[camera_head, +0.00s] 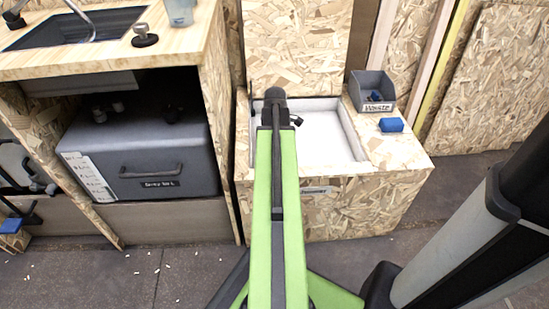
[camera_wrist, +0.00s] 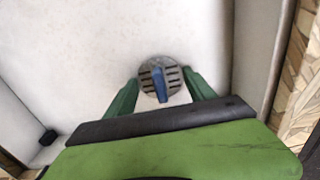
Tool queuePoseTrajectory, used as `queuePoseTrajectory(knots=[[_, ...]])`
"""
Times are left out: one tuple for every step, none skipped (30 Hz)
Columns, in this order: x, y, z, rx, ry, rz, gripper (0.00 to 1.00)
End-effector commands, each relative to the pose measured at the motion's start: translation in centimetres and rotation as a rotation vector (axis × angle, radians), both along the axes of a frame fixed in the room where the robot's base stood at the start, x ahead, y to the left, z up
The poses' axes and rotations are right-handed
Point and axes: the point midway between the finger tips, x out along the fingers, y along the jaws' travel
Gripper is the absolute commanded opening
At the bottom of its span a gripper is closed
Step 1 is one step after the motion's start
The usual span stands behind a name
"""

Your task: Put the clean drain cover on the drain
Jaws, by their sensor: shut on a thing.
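In the wrist view the drain cover (camera_wrist: 146,84) is a round grey slotted disc with a blue bar across its middle. My gripper (camera_wrist: 161,88) has its green fingers on either side of the disc and is shut on it. The cover is over the white floor of the shower tray (camera_wrist: 85,60); I cannot tell whether it touches it. No drain opening shows, and anything beneath the cover is hidden. In the head view the tray (camera_head: 325,128) is sunk in a chipboard box, and my arm hides the gripper and cover.
A small dark object (camera_wrist: 48,137) sits at the tray's left side in the wrist view. In the head view a grey bin labelled Waste (camera_head: 376,107) and a blue block (camera_head: 391,125) stand on the box's right ledge. A grey tank (camera_head: 140,165) and sink counter (camera_head: 110,55) are left.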

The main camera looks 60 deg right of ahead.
Motion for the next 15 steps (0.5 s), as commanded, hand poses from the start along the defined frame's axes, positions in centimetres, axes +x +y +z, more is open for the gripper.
queuePoseTrajectory(knots=[[0.00, 0.00, 0.24, 0.000, 0.000, 0.000, 0.21], [0.01, 0.01, 0.26, 0.000, 0.000, 0.000, 0.21], [0.01, 0.01, 0.27, 0.000, 0.000, 0.000, 0.21], [0.01, 0.01, 0.26, 0.000, 0.000, 0.000, 0.21], [0.01, 0.01, 0.19, 0.000, 0.000, 0.000, 0.21], [0.02, 0.01, 0.02, 0.000, 0.000, 0.000, 0.21], [0.02, 0.01, -0.12, 0.000, 0.000, 0.000, 0.21], [0.02, 0.01, -0.23, 0.000, 0.000, 0.001, 0.21], [0.02, 0.02, -0.08, 0.000, 0.000, 0.001, 0.67], [0.02, 0.02, -0.04, 0.000, 0.000, 0.001, 0.71], [0.02, 0.02, -0.04, 0.000, 0.000, 0.001, 0.75], [0.03, 0.02, -0.04, 0.000, 0.000, 0.001, 0.80], [0.03, 0.02, -0.04, 0.000, 0.000, 0.001, 0.84], [0.03, 0.02, -0.04, 0.000, 0.000, 0.001, 0.85], [0.04, 0.03, -0.04, 0.000, 0.000, 0.001, 0.85]])
